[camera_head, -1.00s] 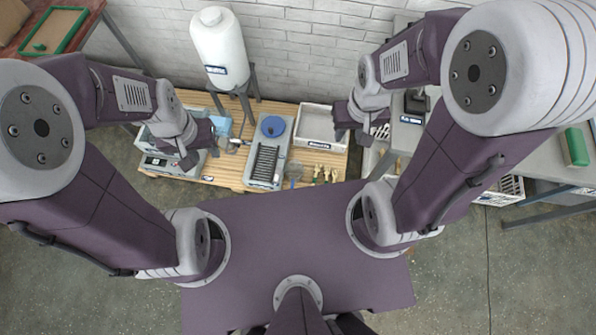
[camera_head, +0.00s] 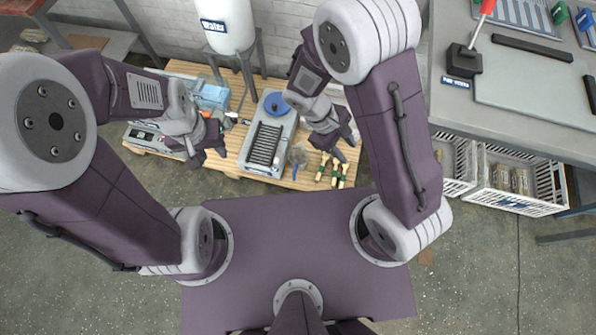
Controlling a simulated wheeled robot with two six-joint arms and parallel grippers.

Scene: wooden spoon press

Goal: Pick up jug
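A small clear, greyish vessel that looks like the jug (camera_head: 299,154) stands on the wooden pallet table, just right of the grey machine's front end. Its handle is too small to make out. My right gripper (camera_head: 346,149) is above the table to the right of the vessel, apart from it, with its fingers spread and nothing seen between them. My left gripper (camera_head: 209,160) is over the left part of the table, well left of the vessel, also with spread fingers and nothing seen in it.
A grey machine with a blue round top (camera_head: 276,105) stands mid-table. Several brass-and-green tools (camera_head: 331,170) lie near the front right edge. A white water tank (camera_head: 228,27) stands behind. A grey workbench (camera_head: 535,100) and white crates (camera_head: 512,165) are at the right.

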